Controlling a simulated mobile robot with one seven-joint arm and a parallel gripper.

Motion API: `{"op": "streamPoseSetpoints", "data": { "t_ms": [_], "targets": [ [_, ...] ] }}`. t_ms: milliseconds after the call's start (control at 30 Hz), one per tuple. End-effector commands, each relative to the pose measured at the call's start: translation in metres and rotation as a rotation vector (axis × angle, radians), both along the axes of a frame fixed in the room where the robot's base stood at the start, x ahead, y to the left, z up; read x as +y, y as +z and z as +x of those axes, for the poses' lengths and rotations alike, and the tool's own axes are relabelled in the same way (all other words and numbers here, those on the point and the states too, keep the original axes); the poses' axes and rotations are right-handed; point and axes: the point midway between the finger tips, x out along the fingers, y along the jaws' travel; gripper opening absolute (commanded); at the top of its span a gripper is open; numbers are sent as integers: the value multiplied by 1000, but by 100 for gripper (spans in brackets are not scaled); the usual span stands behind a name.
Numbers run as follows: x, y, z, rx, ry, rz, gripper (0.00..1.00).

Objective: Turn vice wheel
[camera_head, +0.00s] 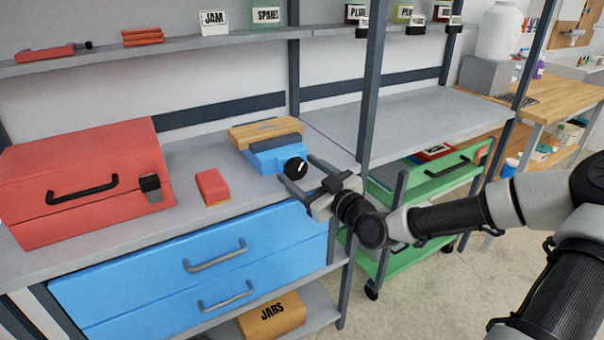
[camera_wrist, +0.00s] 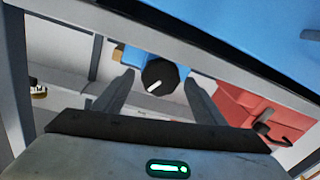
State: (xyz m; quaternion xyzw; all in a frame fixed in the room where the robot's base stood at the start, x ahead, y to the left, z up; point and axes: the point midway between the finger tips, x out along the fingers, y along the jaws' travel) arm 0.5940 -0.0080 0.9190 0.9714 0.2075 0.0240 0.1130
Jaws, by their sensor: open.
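The vice wheel (camera_head: 296,168) is a round black knob with a white mark, on the front of a blue vice (camera_head: 265,157). A wooden block (camera_head: 262,132) rests at the top of the vice. My gripper (camera_head: 294,173) is open, in front of the wheel. In the wrist view the wheel (camera_wrist: 160,76) shows between the two fingers of my gripper (camera_wrist: 157,88), with a gap on both sides. I cannot tell how deep the wheel sits between the fingertips. Most of the vice is hidden behind the wheel in the wrist view.
A red toolbox (camera_head: 85,180) and a small red block (camera_head: 212,187) stand left of the vice on the grey workbench. Blue drawers (camera_head: 200,270) lie below. A dark shelf post (camera_head: 374,80) rises close right of the gripper, with a green cart (camera_head: 430,180) beyond it.

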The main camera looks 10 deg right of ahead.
Motion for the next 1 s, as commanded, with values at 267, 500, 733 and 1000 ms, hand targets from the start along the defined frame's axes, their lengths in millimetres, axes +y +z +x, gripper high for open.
{"op": "streamPoseSetpoints", "data": {
  "t_ms": [267, 500, 733, 1000],
  "targets": [
    [0, 0, 0, 0, 0, 0, 42],
    [0, 0, 0, 1, 0, 3, 24],
    [0, 0, 0, 19, 0, 56, 24],
    [-1, 1, 0, 77, 1, 231, 24]
  ]
}}
